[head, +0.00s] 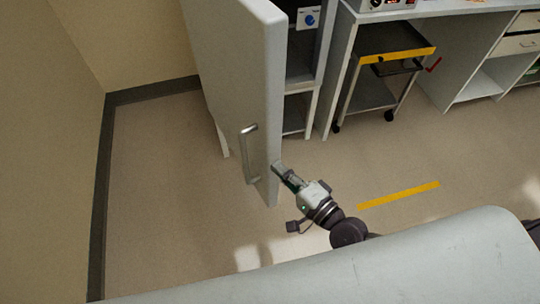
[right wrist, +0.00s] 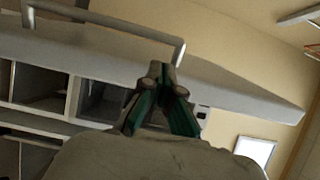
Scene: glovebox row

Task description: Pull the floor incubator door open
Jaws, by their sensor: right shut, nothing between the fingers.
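The floor incubator door (head: 234,80) stands open in the head view, swung out from the cabinet (head: 303,70) behind it. Its metal bar handle (head: 249,154) is on the door face turned to the left. My right gripper (head: 279,168) is shut and empty, close to the door's free edge near the bottom, on the inner side; I cannot tell whether it touches. In the right wrist view the shut fingers (right wrist: 160,70) point at the door (right wrist: 225,85), with the handle (right wrist: 110,30) above and to the left. My left gripper is not in view.
A dark cart (head: 372,92) with a yellow edge stands right of the cabinet, beside a bench (head: 440,15) with drawers. A wall (head: 60,130) closes off the left. Floor is clear around the door, with a yellow stripe (head: 398,195) at right.

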